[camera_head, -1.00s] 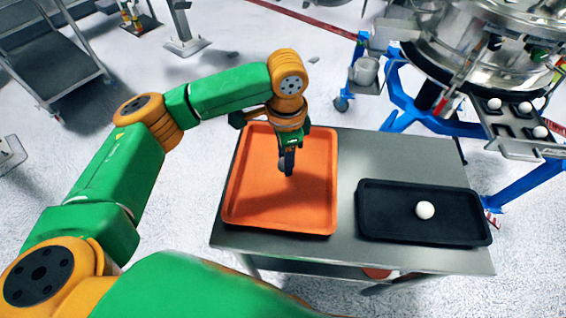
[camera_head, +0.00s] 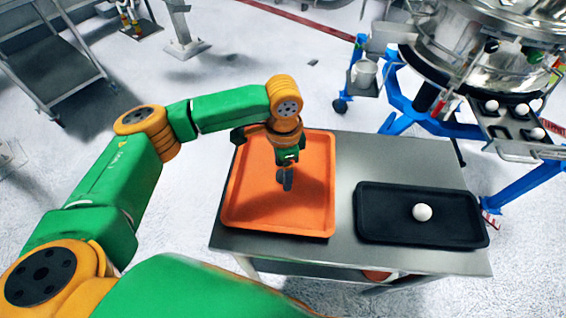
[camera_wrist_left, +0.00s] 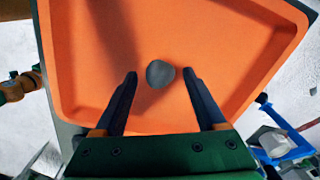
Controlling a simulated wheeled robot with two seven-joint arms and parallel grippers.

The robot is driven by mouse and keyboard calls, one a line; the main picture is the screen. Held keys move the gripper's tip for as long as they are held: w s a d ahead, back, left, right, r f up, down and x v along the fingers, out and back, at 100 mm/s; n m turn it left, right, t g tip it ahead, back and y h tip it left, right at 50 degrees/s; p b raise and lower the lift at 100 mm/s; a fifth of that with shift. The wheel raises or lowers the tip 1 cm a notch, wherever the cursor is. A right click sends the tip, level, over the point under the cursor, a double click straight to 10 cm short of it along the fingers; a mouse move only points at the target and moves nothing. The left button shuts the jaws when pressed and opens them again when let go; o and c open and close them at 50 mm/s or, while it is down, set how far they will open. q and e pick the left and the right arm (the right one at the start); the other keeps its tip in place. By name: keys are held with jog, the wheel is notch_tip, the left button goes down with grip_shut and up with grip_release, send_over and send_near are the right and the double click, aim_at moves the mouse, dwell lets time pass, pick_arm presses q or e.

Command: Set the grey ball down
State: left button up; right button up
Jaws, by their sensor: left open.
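The grey ball (camera_wrist_left: 160,74) rests on the floor of the orange tray (camera_wrist_left: 90,45), as the left wrist view shows. My left gripper (camera_wrist_left: 160,75) is open, with one dark finger on each side of the ball and a visible gap to each. In the head view my left gripper (camera_head: 285,180) points down into the middle of the orange tray (camera_head: 250,220); the ball is hard to make out from the fingers there. My right gripper is not in view.
A black tray (camera_head: 380,232) with a white ball (camera_head: 422,212) stands on the right of the metal table (camera_head: 400,160). Behind it is a steel sifter (camera_head: 465,50) on a blue frame, with several white balls on a side shelf (camera_head: 505,130).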

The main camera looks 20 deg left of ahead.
pick_arm(q)
notch_tip(320, 180, up, 12)
